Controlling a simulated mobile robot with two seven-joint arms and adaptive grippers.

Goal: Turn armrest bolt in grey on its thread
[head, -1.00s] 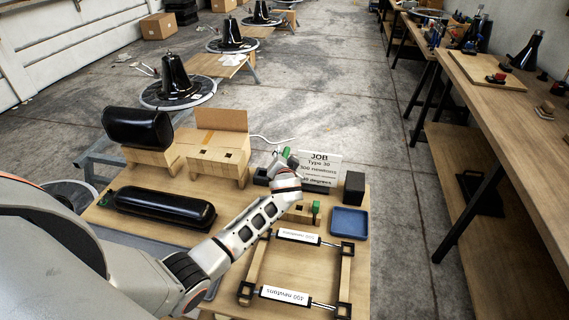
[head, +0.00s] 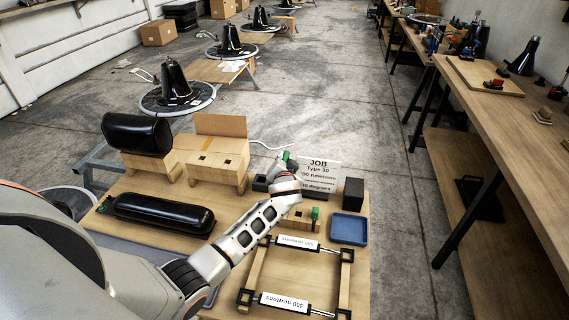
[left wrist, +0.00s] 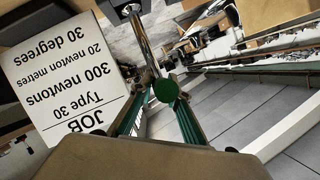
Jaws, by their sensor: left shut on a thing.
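My left gripper (head: 285,163) is beyond the wooden work table's middle, just left of the job sign, with its arm reaching in from the left. In the left wrist view its green fingers (left wrist: 164,100) close around a piece with a round green end (left wrist: 166,91). A shiny metal rod (left wrist: 145,42) shows just beyond that green end; I cannot tell whether they are one piece. I cannot make out a grey bolt or its thread clearly. A black padded cushion (head: 163,212) lies on the table. Another black cushion (head: 137,132) rests on a wooden block. My right gripper is not in view.
The job sign (head: 319,174) stands close beside the gripper; it also shows upside down in the left wrist view (left wrist: 70,75). A black block (head: 353,192), blue tray (head: 349,228), green-topped piece (head: 315,213) and frame with labelled bars (head: 297,242) are nearby. Wooden blocks (head: 218,165) stand left.

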